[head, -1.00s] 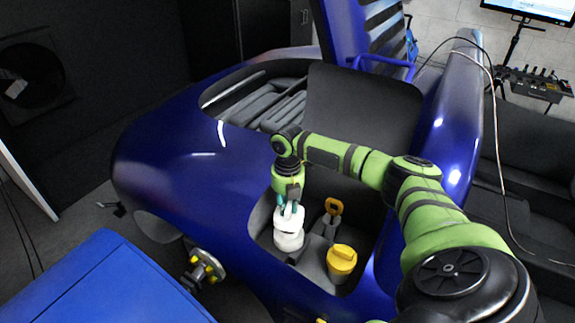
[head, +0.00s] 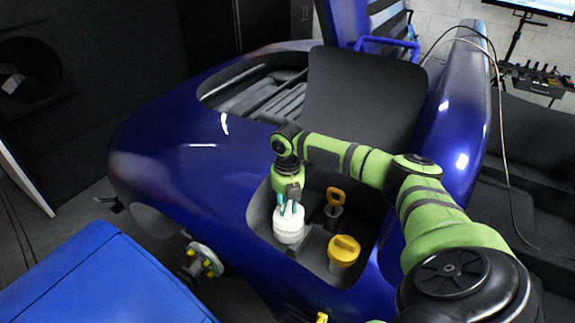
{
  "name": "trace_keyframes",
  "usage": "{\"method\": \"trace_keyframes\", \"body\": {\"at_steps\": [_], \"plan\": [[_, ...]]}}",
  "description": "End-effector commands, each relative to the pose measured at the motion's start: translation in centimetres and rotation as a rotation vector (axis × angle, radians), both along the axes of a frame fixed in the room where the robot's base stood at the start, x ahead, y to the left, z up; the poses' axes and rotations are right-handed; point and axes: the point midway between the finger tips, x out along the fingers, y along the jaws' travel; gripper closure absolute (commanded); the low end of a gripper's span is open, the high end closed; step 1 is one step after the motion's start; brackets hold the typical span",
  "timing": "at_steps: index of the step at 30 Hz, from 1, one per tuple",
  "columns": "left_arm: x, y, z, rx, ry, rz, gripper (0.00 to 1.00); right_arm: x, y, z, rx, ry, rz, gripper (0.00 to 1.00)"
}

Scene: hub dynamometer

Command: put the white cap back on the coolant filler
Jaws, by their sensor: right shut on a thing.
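My right gripper (head: 290,208) points down into the recess in the blue car body, its teal fingers shut on the white cap (head: 288,222). The cap sits at the top of a white, rounded shape; I cannot tell where the cap ends and the coolant filler begins, or whether the cap is seated. The gripper hides part of the cap's top.
The blue body (head: 190,160) surrounds the recess. A blue cabinet (head: 100,285) is at the lower left; a wheel hub (head: 205,260) lies between.

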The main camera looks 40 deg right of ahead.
Motion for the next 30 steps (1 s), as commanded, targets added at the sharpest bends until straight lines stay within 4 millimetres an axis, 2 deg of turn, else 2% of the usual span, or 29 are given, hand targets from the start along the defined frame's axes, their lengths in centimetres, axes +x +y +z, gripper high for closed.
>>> {"method": "trace_keyframes", "body": {"at_steps": [12, 30], "plan": [[-0.02, 0.06, 0.8, 0.001, 0.001, 0.0, 0.65, 0.07, -0.1, 0.13, 0.0, 0.0, -0.001, 1.0], [-0.02, 0.02, 0.8, 0.0, 0.0, -0.001, 0.65, 0.09, -0.11, 0.01, 0.0, 0.0, 0.0, 1.0]]}}
